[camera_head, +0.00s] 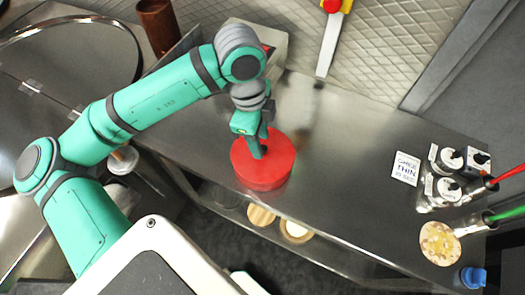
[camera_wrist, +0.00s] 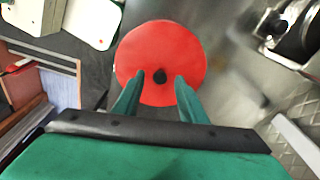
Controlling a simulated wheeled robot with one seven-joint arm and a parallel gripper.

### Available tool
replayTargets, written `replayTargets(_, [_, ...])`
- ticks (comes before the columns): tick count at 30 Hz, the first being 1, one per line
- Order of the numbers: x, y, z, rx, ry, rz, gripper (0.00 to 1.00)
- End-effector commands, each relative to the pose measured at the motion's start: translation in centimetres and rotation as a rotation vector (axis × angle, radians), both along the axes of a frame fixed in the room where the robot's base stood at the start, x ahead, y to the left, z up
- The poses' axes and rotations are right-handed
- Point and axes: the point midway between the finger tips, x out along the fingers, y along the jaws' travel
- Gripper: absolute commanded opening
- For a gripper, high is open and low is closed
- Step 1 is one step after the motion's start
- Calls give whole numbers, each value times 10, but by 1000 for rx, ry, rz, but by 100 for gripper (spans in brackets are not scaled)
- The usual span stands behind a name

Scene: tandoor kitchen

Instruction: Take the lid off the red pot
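The red pot (camera_head: 262,174) stands on the steel counter near its front edge. Its flat round red lid (camera_wrist: 160,45) is on top, with a small black knob (camera_wrist: 159,76) in the middle. My gripper (camera_head: 258,152) is above the lid, pointing down. In the wrist view my gripper (camera_wrist: 158,78) is open, with one green finger on each side of the knob. I cannot tell whether the fingertips are level with the knob or above it; they do not appear to press on it. In the head view the gripper hides the knob.
The steel counter (camera_head: 350,150) is clear to the right of the pot. Further right are a white card (camera_head: 405,168), several shakers (camera_head: 448,160), a round speckled board (camera_head: 440,243) and a blue cup (camera_head: 473,277). A grey box stands behind my arm; a brown cylinder (camera_head: 158,25) is at back left.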

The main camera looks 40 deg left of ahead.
Motion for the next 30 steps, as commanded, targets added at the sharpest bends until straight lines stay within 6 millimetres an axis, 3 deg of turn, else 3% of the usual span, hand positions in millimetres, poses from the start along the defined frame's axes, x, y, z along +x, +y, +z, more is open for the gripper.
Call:
replayTargets(6, [3,-4,-22,0,0,-6,38])
replayTargets(14, [3,-5,-24,0,0,-7,38])
replayTargets(18, [2,-4,-24,0,0,-4,4])
replayTargets(19, [2,-4,-24,0,0,-3,0])
replayTargets(30, [2,-4,-22,0,0,-3,0])
